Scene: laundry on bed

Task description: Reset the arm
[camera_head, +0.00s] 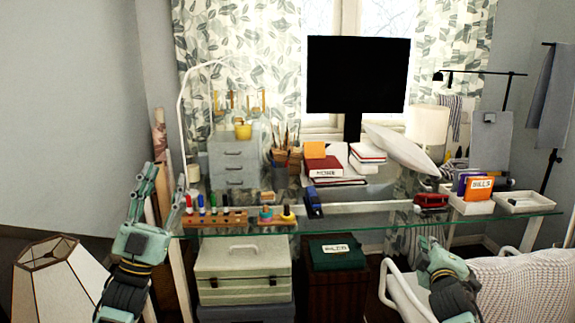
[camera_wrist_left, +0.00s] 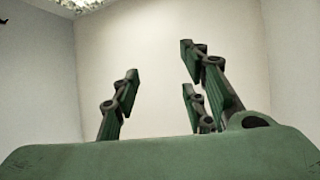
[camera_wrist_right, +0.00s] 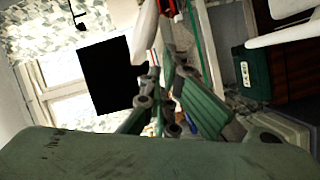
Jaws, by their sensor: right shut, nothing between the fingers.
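My left gripper (camera_head: 143,180) is raised at the left in the head view, in front of the wall and left of the desk. Its fingers are spread and empty; the left wrist view shows the open gripper (camera_wrist_left: 160,65) against a plain wall. My right gripper (camera_head: 428,246) is at the lower right in the head view, in front of the desk's edge and near the white chair (camera_head: 400,285). In the right wrist view the right gripper (camera_wrist_right: 165,77) has its fingers close together with nothing held.
A glass desk (camera_head: 370,215) spans the middle, with a marker rack (camera_head: 215,219), drawers (camera_head: 233,160), a monitor (camera_head: 357,75) and a red stapler (camera_head: 431,201). A lampshade (camera_head: 55,280) stands beside my left arm. A toolbox (camera_head: 243,270) is under the desk.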

